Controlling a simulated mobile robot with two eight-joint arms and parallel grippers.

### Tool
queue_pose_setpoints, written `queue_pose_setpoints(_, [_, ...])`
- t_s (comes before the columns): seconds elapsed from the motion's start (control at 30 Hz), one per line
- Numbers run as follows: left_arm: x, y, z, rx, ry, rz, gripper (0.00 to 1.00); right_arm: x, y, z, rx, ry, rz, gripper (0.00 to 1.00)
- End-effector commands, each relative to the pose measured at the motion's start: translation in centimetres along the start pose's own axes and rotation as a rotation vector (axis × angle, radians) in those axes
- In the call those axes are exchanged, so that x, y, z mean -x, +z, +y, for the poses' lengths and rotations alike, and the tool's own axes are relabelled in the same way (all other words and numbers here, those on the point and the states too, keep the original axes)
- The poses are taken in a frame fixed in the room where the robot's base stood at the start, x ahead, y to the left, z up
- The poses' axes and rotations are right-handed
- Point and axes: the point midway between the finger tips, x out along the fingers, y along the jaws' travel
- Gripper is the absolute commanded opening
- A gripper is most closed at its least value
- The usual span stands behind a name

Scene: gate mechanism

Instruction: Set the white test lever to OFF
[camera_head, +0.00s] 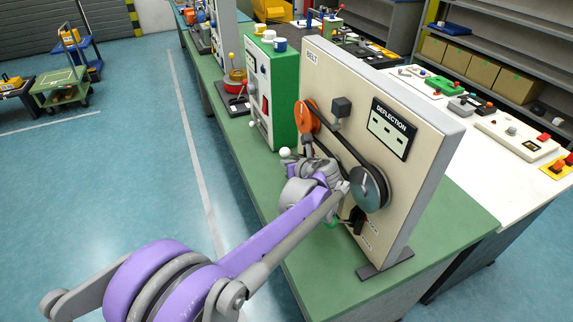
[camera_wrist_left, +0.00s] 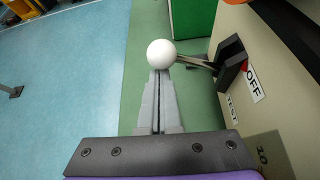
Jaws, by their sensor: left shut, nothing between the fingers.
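The white test lever's round white knob (camera_wrist_left: 160,53) shows in the left wrist view. Its thin metal rod runs right into a black slotted bracket (camera_wrist_left: 231,62) on the beige panel. An OFF label (camera_wrist_left: 253,80) and a TEST label (camera_wrist_left: 232,106) sit beside the bracket. My left gripper (camera_wrist_left: 159,80) is shut and empty, its tips right at the near side of the knob; whether they touch I cannot tell. My right gripper is not in view.
The beige BELT panel (camera_head: 326,78) carries an orange pulley (camera_head: 307,117), a grey pulley (camera_head: 369,187) and a DEFLECTION display (camera_head: 388,133), close to my left arm. A green-and-white cabinet (camera_head: 283,97) stands behind. The green bench (camera_head: 455,215) is bare at its front right.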

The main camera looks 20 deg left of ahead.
Motion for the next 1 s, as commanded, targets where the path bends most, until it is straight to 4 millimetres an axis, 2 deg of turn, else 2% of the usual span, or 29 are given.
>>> queue_pose_setpoints(0.57, [0.2, 0.1, -0.1, 0.000, -0.001, 0.000, 0.00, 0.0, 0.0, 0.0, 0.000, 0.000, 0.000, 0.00])
queue_pose_setpoints(0.77, [2.9, 0.0, -0.1, -0.001, -0.004, 0.001, 0.00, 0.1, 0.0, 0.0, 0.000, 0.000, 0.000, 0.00])
queue_pose_setpoints(1.0, [7.8, 0.0, -0.1, -0.002, -0.004, 0.000, 0.00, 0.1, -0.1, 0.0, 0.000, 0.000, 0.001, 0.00])
